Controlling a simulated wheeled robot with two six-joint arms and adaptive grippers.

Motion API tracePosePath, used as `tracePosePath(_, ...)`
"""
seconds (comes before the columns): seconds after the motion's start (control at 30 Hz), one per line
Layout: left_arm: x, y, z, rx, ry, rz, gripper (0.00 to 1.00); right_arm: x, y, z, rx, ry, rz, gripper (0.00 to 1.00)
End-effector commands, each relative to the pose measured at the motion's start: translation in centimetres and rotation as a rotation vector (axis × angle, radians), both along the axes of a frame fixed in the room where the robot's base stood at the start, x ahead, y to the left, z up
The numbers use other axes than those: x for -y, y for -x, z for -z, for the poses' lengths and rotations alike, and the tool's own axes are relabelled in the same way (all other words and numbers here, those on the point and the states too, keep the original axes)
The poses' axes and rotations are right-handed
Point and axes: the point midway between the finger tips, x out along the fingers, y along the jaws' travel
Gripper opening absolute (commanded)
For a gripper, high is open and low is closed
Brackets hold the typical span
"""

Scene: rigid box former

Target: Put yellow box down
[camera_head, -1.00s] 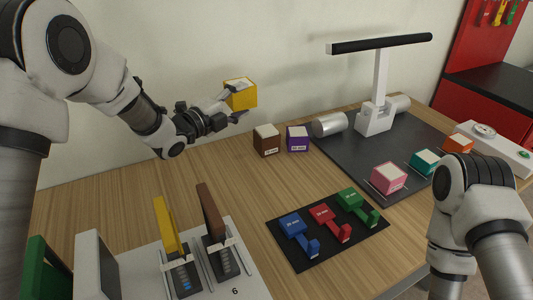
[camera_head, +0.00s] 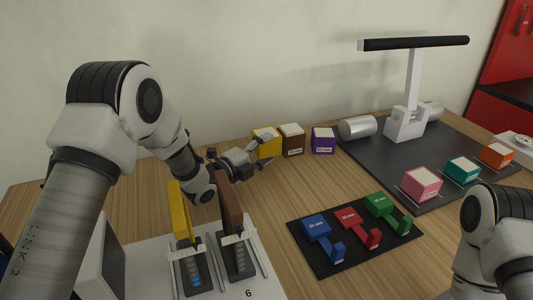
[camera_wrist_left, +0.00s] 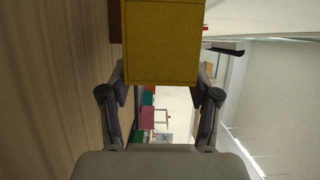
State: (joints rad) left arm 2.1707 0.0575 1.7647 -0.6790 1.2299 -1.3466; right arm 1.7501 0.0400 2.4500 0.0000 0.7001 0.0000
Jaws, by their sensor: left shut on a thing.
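The yellow box (camera_head: 267,140) has a pale label on top and is at the back of the wooden table, just left of the brown box (camera_head: 292,140). My left gripper (camera_head: 258,157) is shut on it from the front left. In the left wrist view the yellow box (camera_wrist_left: 162,42) fills the space between the two fingers of the left gripper (camera_wrist_left: 162,80). It is upright and at about table height; I cannot tell whether its underside touches the wood. My right arm shows at the right edge, but its gripper is out of view.
A purple box (camera_head: 323,140) stands right of the brown one. A black mat (camera_head: 318,262) with blue, red and green pieces lies in front. A dark board (camera_head: 390,182) carries a lamp-like stand (camera_head: 405,122) and several coloured boxes. Holders with yellow and brown panels stand at the front left.

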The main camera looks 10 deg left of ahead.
Motion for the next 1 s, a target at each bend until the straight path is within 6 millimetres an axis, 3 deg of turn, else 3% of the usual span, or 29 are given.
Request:
tracePosePath(0.07, 0.0, 0.0, 1.0, 0.001, 0.001, 0.0, 0.16, 0.0, 0.0, 0.0, 0.0, 0.0, 0.0, 0.93)
tracePosePath(0.77, 0.0, 0.0, 2.3, 0.0, 0.0, 0.0, 0.16, 0.0, 0.0, 1.3, 0.0, 0.0, 0.0, 0.93)
tracePosePath(0.8, 0.0, 0.0, 2.4, -0.001, -0.001, 0.0, 0.65, 0.0, 0.0, 1.3, 0.0, 0.0, 0.0, 0.93)
tracePosePath(0.83, 0.0, 0.0, 2.4, -0.002, -0.001, 0.0, 0.72, 0.0, 0.0, 1.3, 0.0, 0.0, 0.0, 0.93)
tracePosePath(1.0, 0.0, 0.1, 2.5, -0.004, -0.001, 0.001, 0.72, 0.0, 0.0, 1.3, 0.0, 0.0, 0.0, 0.93)
